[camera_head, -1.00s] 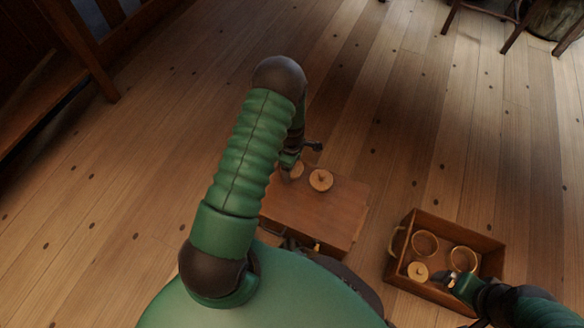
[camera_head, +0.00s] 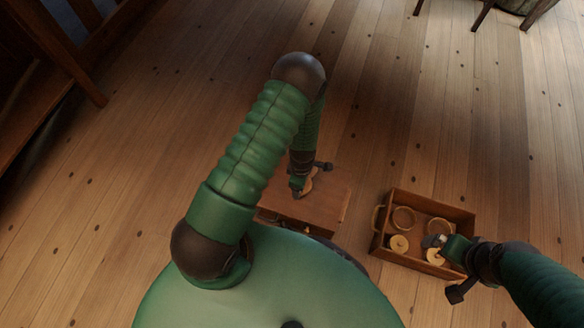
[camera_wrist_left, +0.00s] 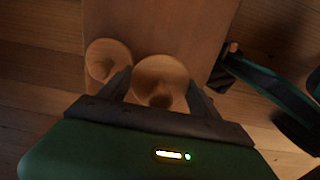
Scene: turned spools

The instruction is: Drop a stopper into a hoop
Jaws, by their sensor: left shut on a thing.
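My left gripper (camera_head: 299,190) is low over the wooden block (camera_head: 330,205). In the left wrist view its fingers (camera_wrist_left: 160,90) are shut on a turned wooden stopper (camera_wrist_left: 160,78). A second stopper (camera_wrist_left: 108,60) stands beside it to the left on the block. In the head view the left gripper partly hides the stoppers. Two pale hoops, one left (camera_head: 403,218) and one right (camera_head: 438,228), lie in the wooden tray (camera_head: 375,240). Two stoppers, left (camera_head: 399,245) and right (camera_head: 434,257), are in the tray's near part. My right gripper (camera_head: 434,242) is just above the right one; its jaws are unclear.
The tray has raised walls and a handle (camera_head: 377,218) at its left end. Bare plank floor (camera_head: 400,120) lies beyond the block and tray. Wooden furniture stands at the upper left (camera_head: 60,50) and chair legs (camera_head: 485,14) at the top right.

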